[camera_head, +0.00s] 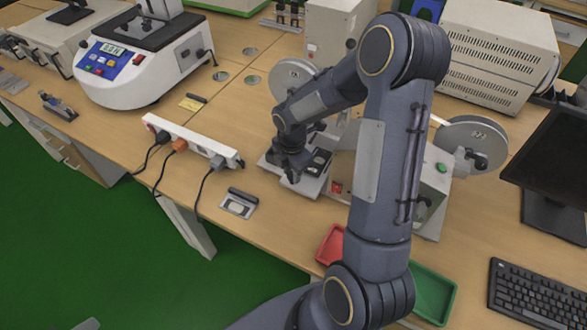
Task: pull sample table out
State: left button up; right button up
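The sample table appears to be the light grey plate (312,188) low at the front of a grey machine (432,190) with two large discs. A small dark block lies on the plate. My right arm reaches up from the bottom and bends over to the left. My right gripper (291,172) points down at the left part of the plate, very close to it. Whether its fingers touch or hold the plate is too small and dark to tell. The arm hides much of the machine's middle. My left gripper is out of view.
A white power strip (192,139) with several plugs lies left of the machine, near the table's front edge. Red (330,243) and green (436,292) trays sit in front. A keyboard (535,296) and monitor (548,160) stand right.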

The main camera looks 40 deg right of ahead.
jog(key=o, duration=0.4)
notch_tip(320, 180, up, 7)
jog(key=shift+f, duration=0.1)
jog(key=shift+r, duration=0.55)
